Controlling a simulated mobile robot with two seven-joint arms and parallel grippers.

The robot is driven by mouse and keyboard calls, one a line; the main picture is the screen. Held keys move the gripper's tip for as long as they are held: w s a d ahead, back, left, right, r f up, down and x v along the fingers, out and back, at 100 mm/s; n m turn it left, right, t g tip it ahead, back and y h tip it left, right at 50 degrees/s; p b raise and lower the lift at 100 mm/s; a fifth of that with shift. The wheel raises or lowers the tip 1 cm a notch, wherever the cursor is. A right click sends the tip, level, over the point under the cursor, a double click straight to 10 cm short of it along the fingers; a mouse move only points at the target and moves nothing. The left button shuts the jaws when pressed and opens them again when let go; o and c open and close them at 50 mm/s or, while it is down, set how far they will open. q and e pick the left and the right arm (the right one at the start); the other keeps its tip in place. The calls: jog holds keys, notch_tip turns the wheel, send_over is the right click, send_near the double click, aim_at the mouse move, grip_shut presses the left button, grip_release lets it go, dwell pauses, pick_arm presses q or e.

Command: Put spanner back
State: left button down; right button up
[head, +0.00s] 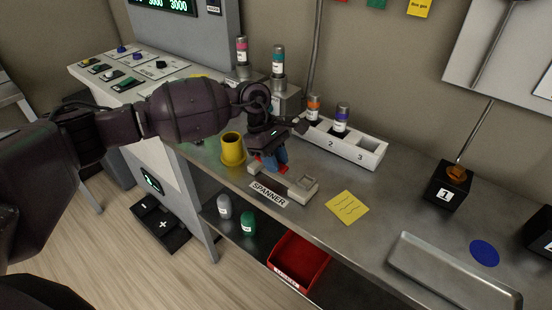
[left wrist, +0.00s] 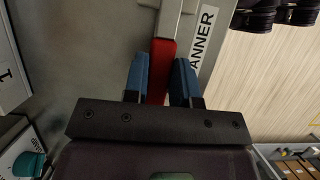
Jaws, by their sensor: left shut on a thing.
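The spanner has a red grip and a grey metal shaft. Its red grip (left wrist: 161,70) shows between my fingers in the left wrist view. My left gripper (head: 276,158) is over the bench's front part, behind the white SPANNER label (head: 268,194). Its blue fingers (left wrist: 162,82) are shut on the red grip. A pale grey holder (head: 304,188) stands by the label, at the right of the gripper. The spanner lies along the label, low over the bench; I cannot tell whether it rests in the holder. My right gripper is in neither view.
A yellow cup (head: 232,149) stands close left of the gripper. A white numbered rack (head: 346,145) with bottles is behind. A yellow note (head: 347,207) lies to the right, and a grey tray (head: 450,272) farther right. A red bin (head: 298,263) is on the shelf below.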

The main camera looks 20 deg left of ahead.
pick_arm(q)
jog(key=shift+f+b, duration=0.4)
jog(key=shift+f, duration=0.25)
jog(key=c, duration=0.8)
grip_release()
jog(key=shift+c, duration=0.2)
